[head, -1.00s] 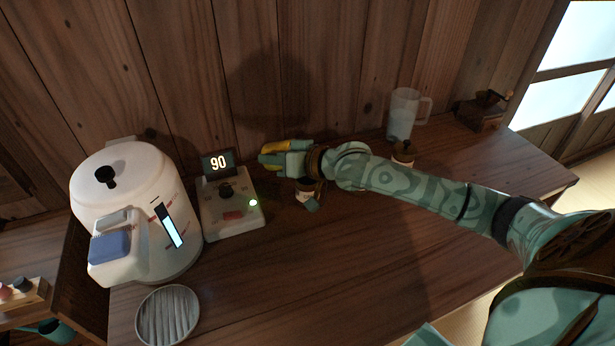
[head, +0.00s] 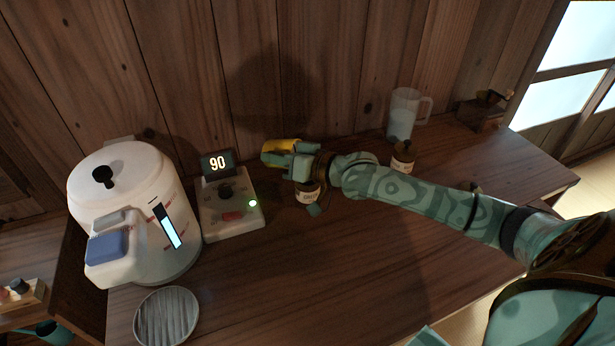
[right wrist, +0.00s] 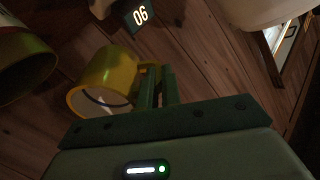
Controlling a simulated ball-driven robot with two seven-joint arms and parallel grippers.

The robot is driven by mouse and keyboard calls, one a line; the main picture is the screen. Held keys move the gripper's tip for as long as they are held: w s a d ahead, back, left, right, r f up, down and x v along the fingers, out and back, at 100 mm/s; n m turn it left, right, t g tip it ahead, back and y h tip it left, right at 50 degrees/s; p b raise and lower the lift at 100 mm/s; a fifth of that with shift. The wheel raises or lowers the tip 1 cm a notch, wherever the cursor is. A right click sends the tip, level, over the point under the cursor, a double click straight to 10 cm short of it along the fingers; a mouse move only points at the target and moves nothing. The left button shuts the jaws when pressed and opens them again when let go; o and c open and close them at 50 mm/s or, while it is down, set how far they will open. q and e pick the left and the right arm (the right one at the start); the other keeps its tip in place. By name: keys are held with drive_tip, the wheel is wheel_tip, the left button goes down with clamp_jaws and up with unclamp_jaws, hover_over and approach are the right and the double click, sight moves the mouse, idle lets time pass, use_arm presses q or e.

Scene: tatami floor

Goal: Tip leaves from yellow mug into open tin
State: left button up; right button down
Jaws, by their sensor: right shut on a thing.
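My right gripper (head: 283,159) is shut on the yellow mug (head: 279,146), which lies tipped on its side in the air. The mug also shows in the right wrist view (right wrist: 106,76), beside the green fingers; I cannot see any leaves in it. A small tin with a pale label (head: 307,197) stands on the counter just below and right of the mug. My gripper covers its top, so its opening is hidden in the head view. A dark-lidded tin (head: 403,162) stands further right, behind my forearm. My left gripper is not in view.
A white kettle (head: 145,225) and a control box reading 90 (head: 232,215) stand left of the tin. A ridged round dish (head: 167,316) is at the front left. A clear jug (head: 403,115) and a wooden box (head: 482,114) stand at the back right.

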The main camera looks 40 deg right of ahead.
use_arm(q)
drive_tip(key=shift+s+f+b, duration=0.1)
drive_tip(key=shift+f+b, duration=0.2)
use_arm(e)
drive_tip(key=shift+s+d+r+t+y, duration=0.25)
drive_tip(key=shift+s+d+t+y, duration=0.1)
drive_tip(key=shift+s+t, duration=0.25)
use_arm(q)
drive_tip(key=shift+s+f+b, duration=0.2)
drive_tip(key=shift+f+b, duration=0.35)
drive_tip(key=shift+b, duration=0.05)
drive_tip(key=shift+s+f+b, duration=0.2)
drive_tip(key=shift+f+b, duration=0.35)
use_arm(e)
drive_tip(key=shift+s+d+r+t+y, duration=0.1)
drive_tip(key=shift+s+d+t+y, duration=0.15)
drive_tip(key=shift+t, duration=0.35)
drive_tip(key=shift+s+d+r+t+y, duration=0.1)
drive_tip(key=shift+s+t+y, duration=0.2)
drive_tip(key=shift+t, duration=0.3)
